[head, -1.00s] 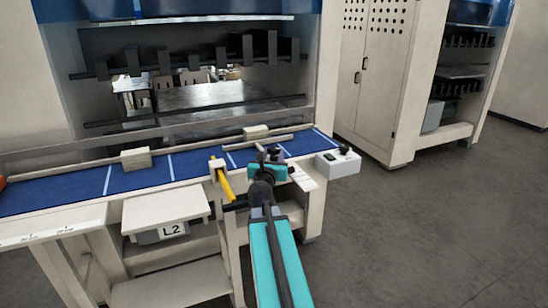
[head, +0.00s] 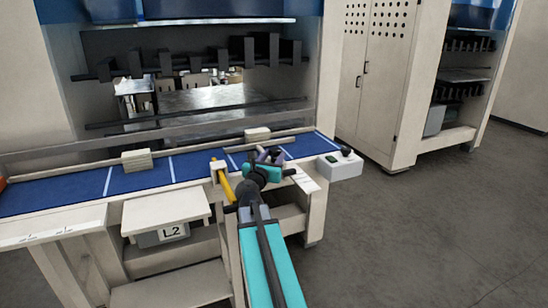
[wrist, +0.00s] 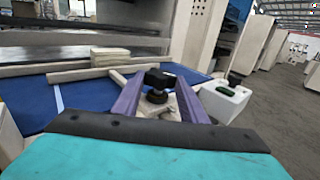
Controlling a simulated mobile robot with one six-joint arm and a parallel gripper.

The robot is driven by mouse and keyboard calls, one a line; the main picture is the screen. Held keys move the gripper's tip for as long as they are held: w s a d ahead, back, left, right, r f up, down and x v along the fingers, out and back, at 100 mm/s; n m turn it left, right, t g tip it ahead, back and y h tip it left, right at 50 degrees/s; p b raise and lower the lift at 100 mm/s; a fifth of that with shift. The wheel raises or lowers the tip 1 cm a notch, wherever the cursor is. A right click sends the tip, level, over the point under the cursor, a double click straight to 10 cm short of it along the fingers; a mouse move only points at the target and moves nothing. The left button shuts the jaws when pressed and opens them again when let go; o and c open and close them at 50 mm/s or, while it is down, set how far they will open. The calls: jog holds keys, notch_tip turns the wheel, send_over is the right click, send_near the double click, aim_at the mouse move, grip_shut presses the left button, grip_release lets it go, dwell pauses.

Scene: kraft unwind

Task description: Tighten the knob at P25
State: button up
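A black knob (wrist: 157,80) with a winged top and a round base stands upright on a beige block in the wrist view. My gripper (wrist: 158,84) has two purple fingers, spread apart, one on each side of the knob. Gaps show between the knob and both fingers, and I cannot tell how far ahead of the tips it is. In the head view my gripper (head: 270,156) is over the right part of the blue bench top, and it hides the knob there. No P25 label is readable.
A white control box (head: 339,164) with a small black knob and a green part sits right of my gripper. A yellow handle (head: 223,184) is close on the left. Pale blocks (head: 136,160) and a long rail lie on the blue surface (head: 75,193). Floor at right is clear.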

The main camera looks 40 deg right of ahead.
aim_at(274, 155)
jog(key=o, duration=0.4)
jog(key=shift+a+r, duration=0.1)
jog(key=shift+r, duration=0.15)
jog(key=shift+o, duration=0.2)
jog(key=shift+f, duration=0.1)
jog(key=shift+s+a+f, duration=0.1)
jog(key=shift+a, duration=0.05)
jog(key=shift+b+v, duration=0.6)
jog(key=shift+v, duration=1.65)
jog(key=shift+f+b, duration=0.1)
jog(key=shift+b, duration=0.85)
jog(key=b, duration=0.6)
jog(key=shift+s+a, duration=0.15)
jog(key=shift+a, duration=0.25)
jog(key=a+b, duration=0.1)
jog(key=b, duration=0.5)
jog(key=shift+s+a+b, duration=0.1)
jog(key=shift+s+b, duration=0.2)
jog(key=shift+s, duration=0.05)
jog(key=shift+a+b, duration=0.1)
jog(key=shift+b, duration=0.25)
